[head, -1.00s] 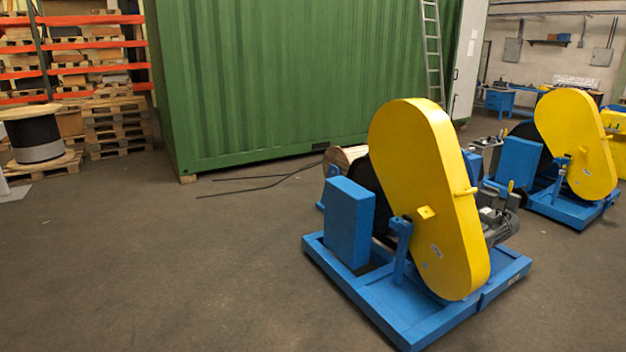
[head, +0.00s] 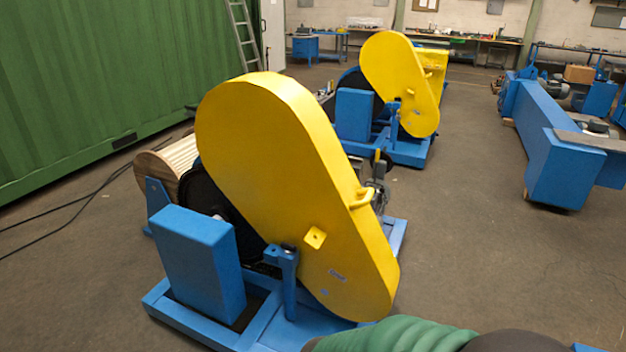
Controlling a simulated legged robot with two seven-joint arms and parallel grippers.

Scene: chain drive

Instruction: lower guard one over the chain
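A large yellow guard (head: 290,190) stands tilted on the nearer blue machine base (head: 265,325), its upper end leaning left. It has a yellow handle (head: 362,198) on its right edge and a small yellow square tab on its face. A blue post (head: 287,275) stands in front of its lower part. A black wheel (head: 212,200) shows partly behind it; I cannot make out the chain. A second yellow guard (head: 402,85) stands tilted on a similar machine farther back. Neither gripper is in view; only a green and dark part, probably of my arm, shows at the bottom edge.
A blue box (head: 200,262) stands on the near base, with a wooden drum (head: 166,165) behind it. Black cables lie on the floor at left. A green container (head: 90,90) fills the upper left. A long blue machine (head: 560,150) stands at right. The floor between is clear.

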